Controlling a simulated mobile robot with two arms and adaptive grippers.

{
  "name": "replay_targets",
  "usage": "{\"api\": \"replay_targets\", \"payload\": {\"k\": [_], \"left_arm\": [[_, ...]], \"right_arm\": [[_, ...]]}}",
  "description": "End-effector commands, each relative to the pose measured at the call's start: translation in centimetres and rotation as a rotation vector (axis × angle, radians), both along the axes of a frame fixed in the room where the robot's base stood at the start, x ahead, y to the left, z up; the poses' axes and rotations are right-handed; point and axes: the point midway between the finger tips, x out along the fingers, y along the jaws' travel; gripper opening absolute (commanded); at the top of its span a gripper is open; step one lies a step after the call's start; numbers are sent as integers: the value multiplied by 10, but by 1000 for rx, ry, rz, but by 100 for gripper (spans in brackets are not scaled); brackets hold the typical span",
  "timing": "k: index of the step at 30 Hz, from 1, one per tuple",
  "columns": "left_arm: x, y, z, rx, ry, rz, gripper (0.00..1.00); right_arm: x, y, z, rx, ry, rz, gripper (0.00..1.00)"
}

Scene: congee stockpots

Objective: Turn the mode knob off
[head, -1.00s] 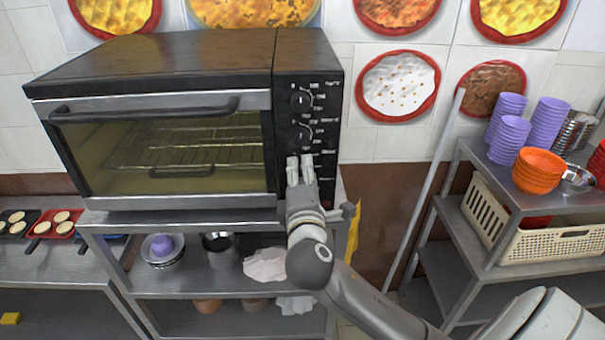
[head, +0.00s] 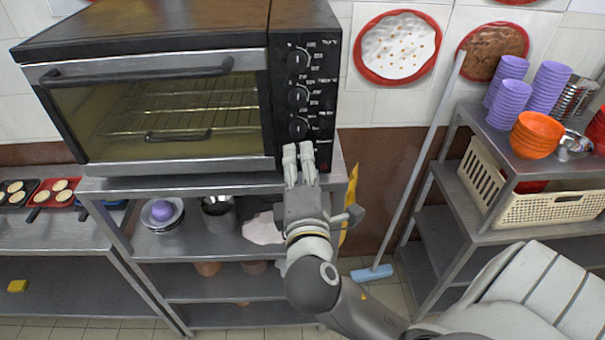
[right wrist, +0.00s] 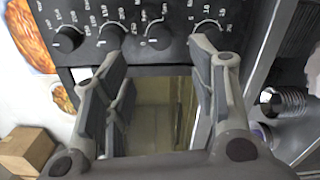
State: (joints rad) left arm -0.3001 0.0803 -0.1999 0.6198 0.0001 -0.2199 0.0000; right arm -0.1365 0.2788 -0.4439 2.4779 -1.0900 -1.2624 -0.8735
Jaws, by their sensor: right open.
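The toaster oven (head: 150,110) stands on the metal shelf with its door closed. The labels are too small to tell which is the mode knob. My right gripper (head: 298,152) is open and empty, just below the lower knob in the picture. In the right wrist view the open fingers (right wrist: 155,62) point at the panel, with a knob (right wrist: 157,36) between their tips, apart from them. My left gripper is not in view.
The metal shelf (head: 210,184) under the oven holds bowls and a cloth. A rack (head: 470,190) on the right carries purple cups (head: 509,103), orange bowls (head: 538,136) and a cream basket (head: 555,207). A broom handle (head: 428,150) leans between them.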

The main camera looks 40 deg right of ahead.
Motion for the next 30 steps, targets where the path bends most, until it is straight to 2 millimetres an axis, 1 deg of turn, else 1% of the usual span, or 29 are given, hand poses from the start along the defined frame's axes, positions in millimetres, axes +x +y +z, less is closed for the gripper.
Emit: {"api": "replay_targets", "payload": {"k": [3, 7, 25, 26, 28, 29, 30], "left_arm": [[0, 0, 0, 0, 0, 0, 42], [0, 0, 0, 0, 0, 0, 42], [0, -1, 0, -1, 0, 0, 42], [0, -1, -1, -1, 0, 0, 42], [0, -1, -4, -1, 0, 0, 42], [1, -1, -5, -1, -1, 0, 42], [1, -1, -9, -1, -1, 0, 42]], "right_arm": [[-11, 8, -2, 2, 3, 0, 52], [-18, 11, -1, 0, 2, -2, 52], [-19, 13, -1, -2, 1, -2, 52], [-18, 13, -3, -1, 3, 1, 52], [-13, 16, -16, 2, 18, 11, 52], [-9, 18, -25, 5, 30, 19, 52], [-3, 23, -41, 12, 50, 34, 52]]}}
